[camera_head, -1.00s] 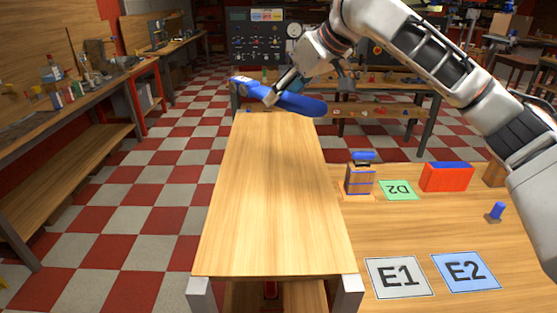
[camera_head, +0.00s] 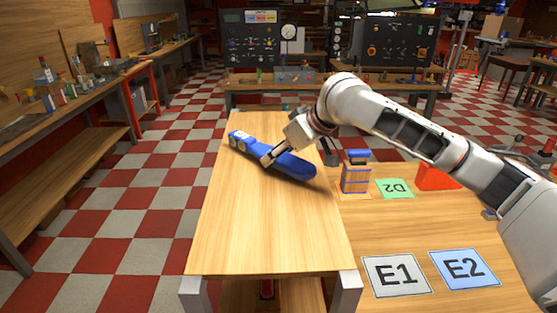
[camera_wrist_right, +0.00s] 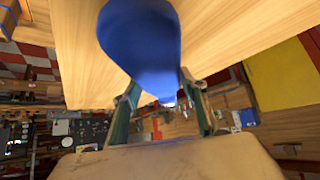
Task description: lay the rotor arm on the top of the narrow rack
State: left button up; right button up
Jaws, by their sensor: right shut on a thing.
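The rotor arm is a long blue piece (camera_head: 293,165) with pale round marks at its left end. My right gripper (camera_head: 270,158) is shut on it near the middle. The rotor arm is over the far half of the narrow rack's wooden top (camera_head: 260,225), close above it or touching; I cannot tell which. In the right wrist view the blue rotor arm (camera_wrist_right: 140,40) lies between the two fingers of the right gripper (camera_wrist_right: 155,100), with the wood behind it. My left gripper is not in view.
Right of the rack is a wooden table with a blue-topped wooden block (camera_head: 356,172), a green D2 card (camera_head: 395,188), a red block (camera_head: 437,178), an E1 card (camera_head: 397,276) and an E2 card (camera_head: 464,269). The rack top's near half is clear.

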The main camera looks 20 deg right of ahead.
jog(key=shift+f, duration=0.7)
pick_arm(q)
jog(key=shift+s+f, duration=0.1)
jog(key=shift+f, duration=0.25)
pick_arm(e)
jog(key=o, duration=1.3)
jog(key=shift+f, duration=0.1)
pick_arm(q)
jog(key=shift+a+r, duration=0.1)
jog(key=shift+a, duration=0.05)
